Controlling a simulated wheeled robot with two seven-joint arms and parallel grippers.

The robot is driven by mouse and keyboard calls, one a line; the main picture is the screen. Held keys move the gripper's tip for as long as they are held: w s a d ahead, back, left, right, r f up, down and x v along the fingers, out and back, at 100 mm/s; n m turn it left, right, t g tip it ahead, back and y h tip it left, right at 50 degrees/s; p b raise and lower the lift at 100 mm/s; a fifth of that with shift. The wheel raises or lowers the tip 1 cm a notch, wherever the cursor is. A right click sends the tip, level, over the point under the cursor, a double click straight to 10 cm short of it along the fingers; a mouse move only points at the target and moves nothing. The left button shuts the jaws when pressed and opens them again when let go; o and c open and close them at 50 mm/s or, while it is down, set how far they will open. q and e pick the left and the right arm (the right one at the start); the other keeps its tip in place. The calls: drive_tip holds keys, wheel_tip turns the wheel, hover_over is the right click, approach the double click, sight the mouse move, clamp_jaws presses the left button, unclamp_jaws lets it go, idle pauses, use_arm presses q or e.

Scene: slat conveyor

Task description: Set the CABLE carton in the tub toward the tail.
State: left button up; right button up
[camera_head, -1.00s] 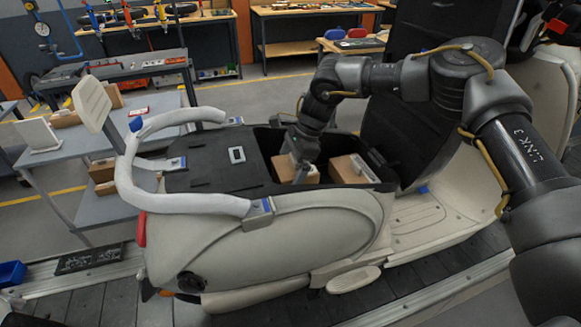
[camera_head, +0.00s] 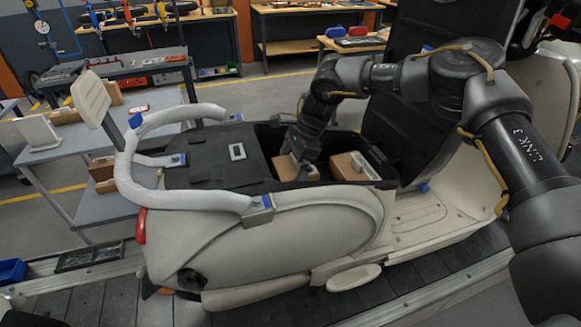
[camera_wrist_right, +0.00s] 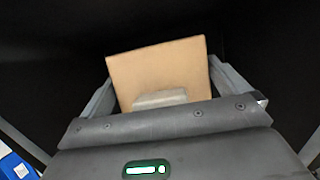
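The black tub (camera_head: 262,136) is the open bay in the cream scooter's body. A brown carton (camera_head: 284,169) is at its tail-side end, toward the red tail light. My right gripper (camera_head: 304,172) reaches down into the tub at this carton. In the right wrist view the carton (camera_wrist_right: 160,70) sits between the two fingers (camera_wrist_right: 162,85), its sides against both, with a pale patch at its near edge. I cannot read any name on it. Its underside is hidden, so I cannot tell whether it touches the tub floor. My left gripper is not in view.
A second brown carton (camera_head: 345,168) with a pale top item stands in the tub, right of my gripper. A grey bench (camera_head: 85,140) with cartons stands beyond.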

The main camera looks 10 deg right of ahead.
drive_tip(key=shift+d+r, duration=0.15)
drive_tip(key=shift+r, duration=0.1)
drive_tip(key=b+v, duration=0.2)
drive_tip(key=v, duration=0.6)
drive_tip(key=shift+w+d+r+b, duration=0.1)
drive_tip(key=shift+r+b, duration=0.25)
drive_tip(key=shift+b, duration=0.05)
drive_tip(key=shift+v, duration=0.75)
